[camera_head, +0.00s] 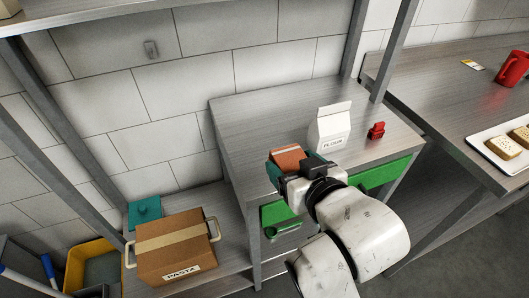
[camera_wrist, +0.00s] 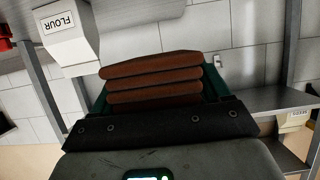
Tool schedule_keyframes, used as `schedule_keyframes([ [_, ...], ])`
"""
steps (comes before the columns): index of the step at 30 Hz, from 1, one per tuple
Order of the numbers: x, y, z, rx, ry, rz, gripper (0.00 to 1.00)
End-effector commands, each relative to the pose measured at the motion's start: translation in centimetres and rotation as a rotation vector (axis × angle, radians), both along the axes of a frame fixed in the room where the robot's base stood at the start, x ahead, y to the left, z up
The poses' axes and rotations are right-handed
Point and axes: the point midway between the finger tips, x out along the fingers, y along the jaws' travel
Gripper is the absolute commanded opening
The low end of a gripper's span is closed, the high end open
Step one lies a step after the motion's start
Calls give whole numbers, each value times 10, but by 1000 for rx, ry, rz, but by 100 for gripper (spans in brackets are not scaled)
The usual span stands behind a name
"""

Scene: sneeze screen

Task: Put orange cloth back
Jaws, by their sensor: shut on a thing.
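The orange cloth (camera_head: 287,158) is folded in a stack. It shows large in the wrist view (camera_wrist: 152,78), with several brown-orange layers. My gripper (camera_head: 290,165) is shut on it, with a green finger on each side.
A white flour carton (camera_head: 333,128) and a small red object (camera_head: 376,131) stand on the counter to the right. A pasta box (camera_head: 172,248) and a teal cloth or lid (camera_head: 145,211) are on the lower shelf at left. Green drawer fronts (camera_head: 386,175) face forward.

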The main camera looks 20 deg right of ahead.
Motion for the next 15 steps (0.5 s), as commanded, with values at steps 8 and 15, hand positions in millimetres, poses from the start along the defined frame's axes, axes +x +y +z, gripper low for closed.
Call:
schedule_keyframes([
  [8,43,-5,-18,-1,2,-2,46],
  [15,95,-9,-45,-1,3,-2,46],
])
